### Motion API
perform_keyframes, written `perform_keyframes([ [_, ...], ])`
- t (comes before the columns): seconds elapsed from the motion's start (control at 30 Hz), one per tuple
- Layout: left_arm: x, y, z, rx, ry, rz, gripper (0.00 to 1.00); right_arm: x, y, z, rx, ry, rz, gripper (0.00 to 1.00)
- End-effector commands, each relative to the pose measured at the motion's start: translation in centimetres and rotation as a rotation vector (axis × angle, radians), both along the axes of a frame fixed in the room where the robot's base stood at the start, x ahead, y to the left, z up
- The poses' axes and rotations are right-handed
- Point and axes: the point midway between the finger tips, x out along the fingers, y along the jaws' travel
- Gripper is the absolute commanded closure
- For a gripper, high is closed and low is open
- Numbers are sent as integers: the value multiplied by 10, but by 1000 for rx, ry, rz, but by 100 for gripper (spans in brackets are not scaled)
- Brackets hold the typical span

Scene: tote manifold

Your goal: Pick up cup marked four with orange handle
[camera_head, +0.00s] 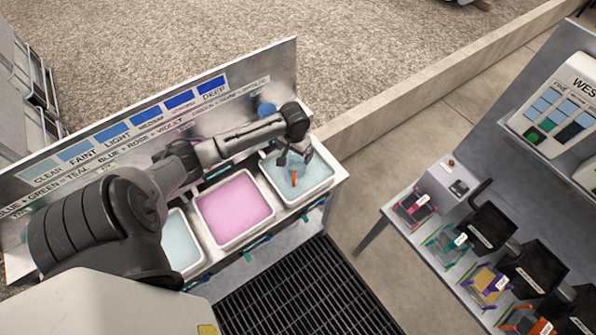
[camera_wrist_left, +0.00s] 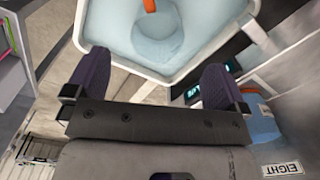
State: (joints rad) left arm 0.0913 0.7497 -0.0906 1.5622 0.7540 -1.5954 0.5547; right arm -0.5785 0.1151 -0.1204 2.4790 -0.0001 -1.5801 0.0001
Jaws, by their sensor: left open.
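An orange handle (camera_head: 294,178) stands in the rightmost tote (camera_head: 327,182), which holds pale blue liquid. In the left wrist view the orange handle (camera_wrist_left: 149,5) shows at the top edge, next to a pale round cup shape (camera_wrist_left: 158,38) in the liquid. No number on this cup can be read. My left gripper (camera_head: 295,156) is above this tote, close to the orange handle. In the left wrist view its two dark purple fingers (camera_wrist_left: 156,78) are spread apart with nothing between them. My right gripper is not in view.
A pink-filled tote (camera_head: 235,208) and another pale blue tote (camera_head: 181,243) stand beside it. A label board (camera_head: 130,125) rises behind the totes. A blue object with an EIGHT label (camera_wrist_left: 283,168) is near the gripper. A side table (camera_head: 445,265) carries colored racks and black bins.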

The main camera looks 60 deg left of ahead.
Motion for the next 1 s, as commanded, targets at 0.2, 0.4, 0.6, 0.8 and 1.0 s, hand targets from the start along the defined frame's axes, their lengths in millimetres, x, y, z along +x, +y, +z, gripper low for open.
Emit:
perform_keyframes([
  [0.2,0,-1,-38,-1,0,-1,0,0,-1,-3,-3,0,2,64],
  [0.4,1,0,-56,-1,0,-2,0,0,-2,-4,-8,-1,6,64],
  [0.6,1,0,-65,0,-1,-3,0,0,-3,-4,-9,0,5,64],
  [0.8,3,0,-91,-1,0,-2,0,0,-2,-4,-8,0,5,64],
  [1.0,3,0,-109,0,-1,-4,0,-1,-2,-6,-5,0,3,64],
])
